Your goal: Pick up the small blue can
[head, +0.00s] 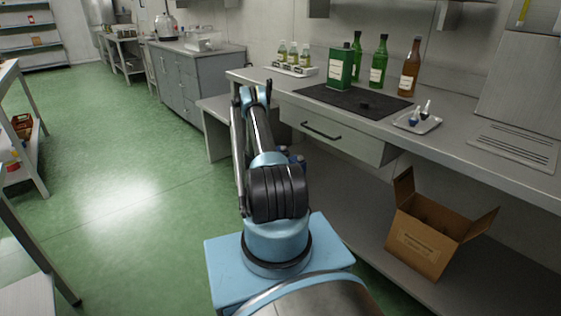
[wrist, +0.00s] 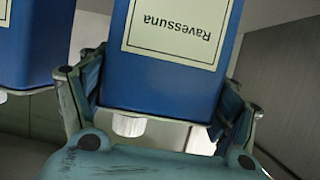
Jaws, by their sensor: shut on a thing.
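A blue can (wrist: 150,78) with a cream label reading "Ravessuna" fills the middle of the wrist view. Its label appears upside down and its white cap points to the bottom of the picture. My gripper (wrist: 165,88) has one finger on each side of this can and is shut on it. A second blue can (wrist: 38,45) stands to the left, cut off by the picture edge, with part of a pale label showing. I cannot make out either blue can or my gripper's fingers in the head view.
The steel counter (head: 470,125) bears a black mat (head: 325,97), a green can (head: 340,68), bottles (head: 379,66) and a small tray (head: 417,122). An open cardboard box (head: 425,240) sits on the lower shelf. The green floor (head: 120,180) is clear to the left.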

